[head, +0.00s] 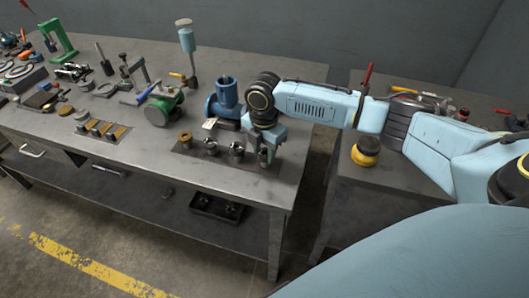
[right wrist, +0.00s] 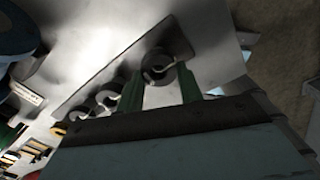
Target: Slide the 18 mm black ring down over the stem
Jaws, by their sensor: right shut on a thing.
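My right gripper (head: 265,152) points down at the right end of a dark plate (head: 205,163) near the bench's front right. Its green fingers also show in the right wrist view (right wrist: 159,92), with a dark, round, ring-like thing (right wrist: 160,68) between them, which I take for the black ring. I cannot read its size. It is at the plate, and I cannot tell whether it is lifted. Two similar dark round pieces (head: 211,146) (head: 237,149) stand to its left. A blue flanged body (head: 225,97) with a dark upright top stands behind; I cannot tell whether that is the stem. My left gripper is not in view.
A brass-coloured ring (head: 185,137) sits at the plate's left end. A green and grey machine part (head: 163,104) and many tools fill the bench to the left. A second bench (head: 400,175) with a yellow and black knob (head: 366,150) is at right, beyond a gap.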

